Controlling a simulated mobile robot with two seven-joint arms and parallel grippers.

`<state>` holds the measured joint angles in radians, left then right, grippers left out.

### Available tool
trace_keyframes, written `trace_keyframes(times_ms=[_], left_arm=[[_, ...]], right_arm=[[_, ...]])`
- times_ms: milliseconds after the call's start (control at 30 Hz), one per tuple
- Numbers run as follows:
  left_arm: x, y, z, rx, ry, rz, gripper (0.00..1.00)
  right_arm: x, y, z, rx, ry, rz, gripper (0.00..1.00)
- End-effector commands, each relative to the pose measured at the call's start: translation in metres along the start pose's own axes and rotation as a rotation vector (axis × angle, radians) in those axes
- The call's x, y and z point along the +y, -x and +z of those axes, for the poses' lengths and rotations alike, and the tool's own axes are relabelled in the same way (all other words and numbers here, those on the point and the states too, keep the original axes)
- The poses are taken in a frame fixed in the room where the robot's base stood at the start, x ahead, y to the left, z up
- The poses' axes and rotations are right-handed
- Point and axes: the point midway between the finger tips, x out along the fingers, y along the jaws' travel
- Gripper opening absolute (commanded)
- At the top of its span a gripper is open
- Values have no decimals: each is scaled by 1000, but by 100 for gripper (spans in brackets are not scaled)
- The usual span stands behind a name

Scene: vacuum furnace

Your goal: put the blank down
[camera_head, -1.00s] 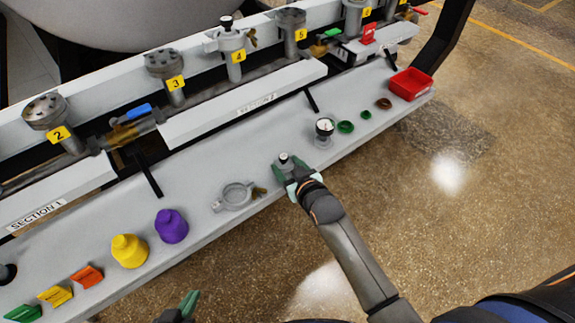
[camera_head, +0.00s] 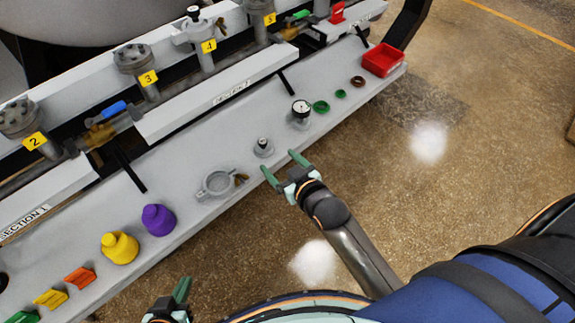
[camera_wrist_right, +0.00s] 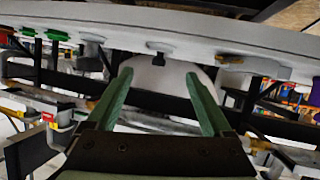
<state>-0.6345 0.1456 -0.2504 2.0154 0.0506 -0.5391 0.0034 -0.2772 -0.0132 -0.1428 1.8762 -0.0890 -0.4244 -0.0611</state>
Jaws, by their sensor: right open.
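The blank, a small grey flanged piece with a black top (camera_head: 263,149), stands upright on the grey shelf (camera_head: 205,170), between the ring clamp and the dial gauge. My right gripper (camera_head: 281,163) is open and empty, just off the shelf's front edge, its fingertips apart from the blank. In the right wrist view, which is upside down, the blank (camera_wrist_right: 158,47) shows beyond and between the two spread green fingers (camera_wrist_right: 159,76). My left gripper (camera_head: 178,298) is partly in view at the bottom edge, away from the shelf; its opening is unclear.
On the shelf stand a ring clamp (camera_head: 218,183), a dial gauge (camera_head: 300,112), green rings (camera_head: 320,107), a red bin (camera_head: 383,60), and purple (camera_head: 158,219) and yellow (camera_head: 119,247) caps. Numbered ports line the rail behind. Open floor lies in front.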

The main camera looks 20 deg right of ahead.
Motion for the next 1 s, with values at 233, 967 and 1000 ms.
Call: trace_keyframes(times_ms=[233, 967, 1000], left_arm=[[2, 3, -8, 7, -1, 4, 0], [4, 2, -9, 10, 2, 6, 0], [4, 2, -8, 9, 2, 6, 0]], right_arm=[[0, 33, -1, 0, 1, 0, 85], [-63, 115, 126, -342, -91, -204, 85], [-63, 115, 126, -342, -91, -204, 85]])
